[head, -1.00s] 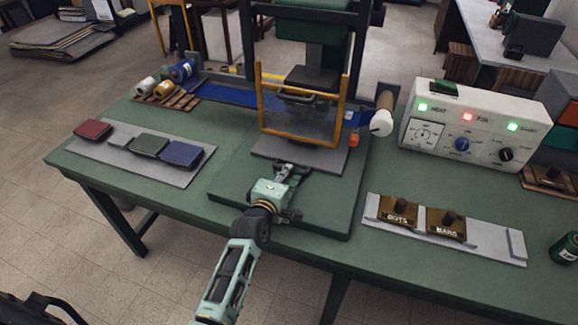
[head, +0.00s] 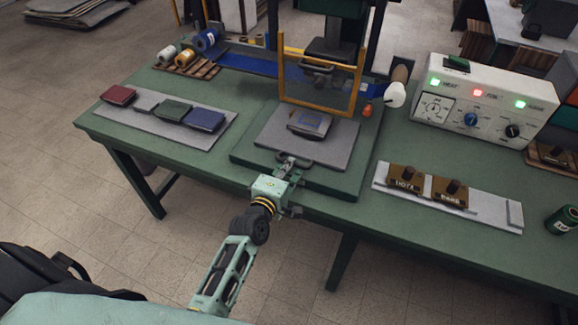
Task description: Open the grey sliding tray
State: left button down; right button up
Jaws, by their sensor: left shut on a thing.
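The grey sliding tray (head: 341,155) lies on the green press base, drawn out toward me from under the press. A dark cover with a blue patch (head: 310,124) lies on it. My left gripper (head: 290,164) is shut on the handle at the tray's front edge. The handle is partly hidden by the fingers. My right gripper is not in view.
A yellow guard frame (head: 318,108) stands up behind the tray, under the press. A grey board with several coloured covers (head: 150,122) lies at left. Stamp blocks on a pale board (head: 482,212) and a control box (head: 484,100) are at right.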

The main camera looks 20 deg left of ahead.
pick_arm(q)
jog(key=c, duration=2)
grip_release()
jog(key=shift+c, duration=0.2)
jog(key=s+r, duration=0.2)
jog(key=s, duration=0.9)
jog(key=shift+s+a+r, duration=0.15)
jog(key=shift+s+a, duration=0.05)
jog(key=shift+s, duration=0.15)
